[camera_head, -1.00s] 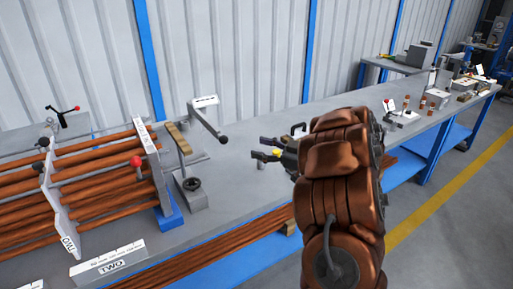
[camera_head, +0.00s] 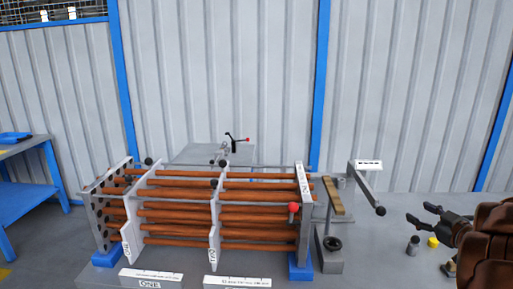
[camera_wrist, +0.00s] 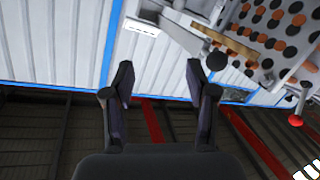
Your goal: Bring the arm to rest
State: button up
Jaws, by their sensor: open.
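My arm shows as brown padded links (camera_head: 487,250) at the right edge in the head view. My gripper (camera_head: 424,213) is open and empty above the right part of the grey bench (camera_head: 385,262), fingers pointing left. In the wrist view my gripper (camera_wrist: 160,82) has its two dark fingers apart with nothing between them. The flanged shell with copper-coloured tubes (camera_head: 180,218) and upright plates stands well left of the gripper, apart from it. In the wrist view its end plate with round holes (camera_wrist: 275,35) shows at the upper right.
A grey lever device (camera_head: 367,185) and a stand with a wooden-topped bar (camera_head: 333,195) stand between shell and gripper. A small grey cylinder (camera_head: 413,246) and yellow piece (camera_head: 433,241) sit below the fingers. A ribbed wall (camera_head: 420,90) stands behind; a blue table (camera_head: 35,200) is at left.

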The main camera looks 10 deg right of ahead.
notch_tip(320, 180, up, 5)
jog(key=m+g+h, duration=0.3)
jog(key=m+h, duration=0.1)
jog(key=h, duration=0.4)
jog(key=s+a+f+g+y, duration=0.2)
jog(key=s+a+g, duration=0.3)
jog(key=s+a, duration=0.7)
jog(key=s+a+f+m+g+y+p, duration=0.1)
jog(key=s+a+f+g, duration=0.4)
jog(key=s+a, duration=0.6)
jog(key=s+a+f+g+y+p, duration=0.1)
jog(key=s+a+f+g+y, duration=0.2)
jog(key=s+a, duration=0.9)
jog(key=shift+s+a+f+m+g, duration=0.35)
jog(key=shift+s+g, duration=0.2)
jog(key=shift+g, duration=0.45)
jog(key=shift+d+r, duration=0.1)
